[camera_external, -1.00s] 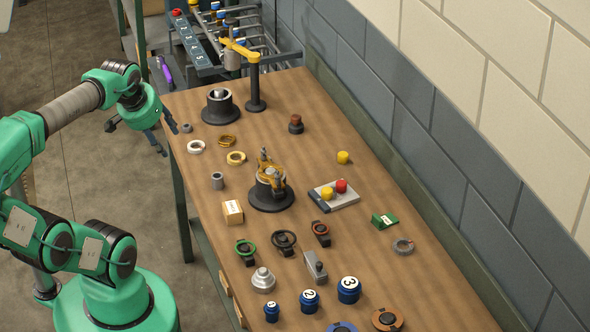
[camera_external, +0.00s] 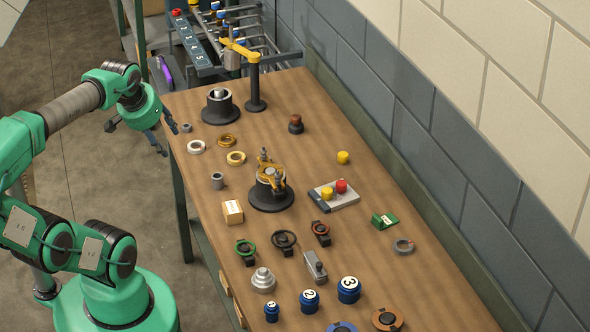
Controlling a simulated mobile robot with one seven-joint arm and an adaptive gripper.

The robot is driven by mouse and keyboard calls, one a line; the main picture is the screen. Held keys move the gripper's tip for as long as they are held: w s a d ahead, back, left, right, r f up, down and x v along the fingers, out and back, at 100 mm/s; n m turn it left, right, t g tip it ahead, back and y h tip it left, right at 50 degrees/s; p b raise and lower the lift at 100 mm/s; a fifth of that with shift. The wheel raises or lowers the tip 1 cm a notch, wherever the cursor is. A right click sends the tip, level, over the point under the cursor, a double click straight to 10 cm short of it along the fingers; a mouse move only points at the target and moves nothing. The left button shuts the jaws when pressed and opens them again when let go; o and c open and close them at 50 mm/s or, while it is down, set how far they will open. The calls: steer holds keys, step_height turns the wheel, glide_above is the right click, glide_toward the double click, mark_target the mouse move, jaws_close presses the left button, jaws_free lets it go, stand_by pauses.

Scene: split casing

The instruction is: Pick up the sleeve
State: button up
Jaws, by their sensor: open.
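A short grey upright cylinder with a dark opening on top, which looks like the sleeve (camera_external: 217,181), stands near the left edge of the wooden bench. A smaller grey ring-like piece (camera_external: 187,128) lies farther back on the same edge, so I cannot be fully sure which one is the sleeve. My gripper (camera_external: 148,137) is open and empty, with dark fingers spread. It hangs off the bench's left side, behind and to the left of the grey cylinder, apart from it.
The bench (camera_external: 290,110) holds a white ring (camera_external: 196,147), brass rings (camera_external: 236,158), a clamp fixture on a black base (camera_external: 271,196), a labelled box (camera_external: 232,212) and a black-based post (camera_external: 220,106). A yellow-armed stand (camera_external: 255,80) rises at the back. A block wall borders the right side.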

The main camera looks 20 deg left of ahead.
steer(key=shift+o, duration=0.6)
steer(key=w+a+f+n+g, duration=0.1)
steer(key=w+f+n+g, duration=0.15)
steer(key=w, duration=0.85)
steer(key=w+a+f+n+g, duration=0.15)
steer(key=w+f, duration=0.25)
steer(key=w, duration=0.7)
steer(key=w+a+f+n, duration=0.1)
steer(key=w+a+f, duration=0.1)
steer(key=w+f, duration=0.5)
steer(key=w+a+f+g, duration=0.1)
steer(key=w+f, duration=0.5)
steer(key=f, duration=0.7)
steer(key=shift+w+a+f+n+g+b, duration=0.2)
steer(key=shift+w+a+n+g+b, duration=0.15)
steer(key=shift+a, duration=0.2)
